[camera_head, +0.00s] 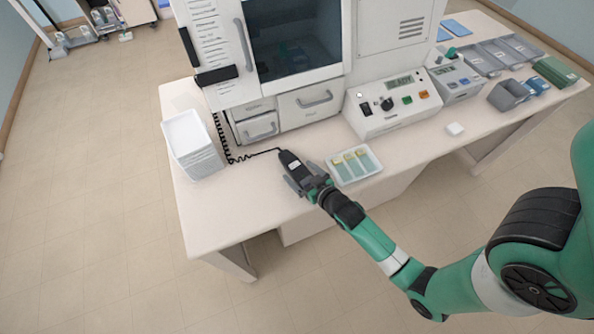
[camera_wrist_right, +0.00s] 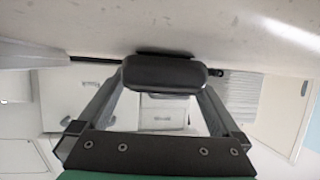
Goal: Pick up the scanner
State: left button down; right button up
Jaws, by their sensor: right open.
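The scanner (camera_head: 291,160) is a dark handheld unit with a coiled black cord, near the front left of the bench. In the right wrist view the scanner (camera_wrist_right: 165,74) shows as a dark rounded block between the finger ends. My right gripper (camera_head: 300,178) is at the scanner, with its fingers to either side of it. In the wrist view the right gripper (camera_wrist_right: 160,92) is open around the scanner, and I cannot tell whether either finger touches it. My left gripper is not in view.
A tray of slides (camera_head: 373,173) lies close to the right of the gripper. A stack of white trays (camera_head: 193,146) stands at the left. The staining machine (camera_head: 292,50) and a control box (camera_head: 393,104) stand behind. The bench front (camera_head: 245,215) is clear.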

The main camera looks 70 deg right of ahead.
jog(key=shift+w+d+f, duration=0.2)
jog(key=shift+w+d, duration=0.1)
jog(key=shift+w, duration=0.1)
jog(key=c, duration=1.5)
jog(key=shift+r, duration=0.1)
jog(key=shift+c, duration=0.2)
